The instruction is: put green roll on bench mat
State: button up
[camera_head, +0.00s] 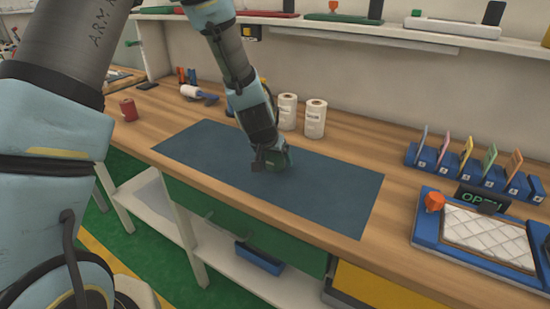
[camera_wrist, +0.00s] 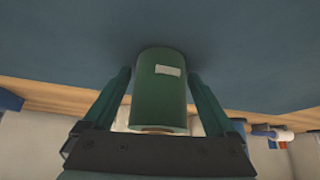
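The green roll (camera_wrist: 160,92), with a small pale label, is between the two fingers of my gripper (camera_wrist: 160,75) in the wrist view. A narrow gap shows between the roll and each finger, so the gripper looks open around it. The roll's far end is at or very close to the blue bench mat (camera_wrist: 240,50); exact contact is hard to tell. In the head view my gripper (camera_head: 272,160) is low over the middle of the bench mat (camera_head: 335,190), and the roll is mostly hidden by it.
Two white rolls (camera_head: 315,118) stand behind the mat. A red roll (camera_head: 128,110) is at the left. A blue rack (camera_head: 470,170) with coloured cards and a blue tray (camera_head: 470,265) are at the right. A shelf (camera_head: 430,32) runs above the bench. The mat's right part is clear.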

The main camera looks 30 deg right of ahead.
jog(key=shift+o, duration=0.5)
jog(key=shift+r, duration=0.1)
jog(key=shift+r, duration=0.15)
jog(key=v, duration=1.2)
jog(key=w+a+n+y, duration=0.1)
jog(key=w+a+n, duration=0.1)
jog(key=a, duration=0.8)
jog(key=w+a+n+y, duration=0.2)
jog(key=a+n, duration=0.1)
jog(key=a, duration=0.6)
jog(key=s+a+n+g+y, duration=0.1)
jog(key=s+a+n, duration=0.1)
jog(key=a, duration=0.6)
jog(key=s+a+n+g, duration=0.1)
jog(key=s+a, duration=0.1)
jog(key=a, duration=0.6)
jog(key=shift+s+a+r+n+g+y, duration=0.2)
jog(key=shift+s+n+g+y, duration=0.1)
jog(key=shift+s+n+y, duration=0.1)
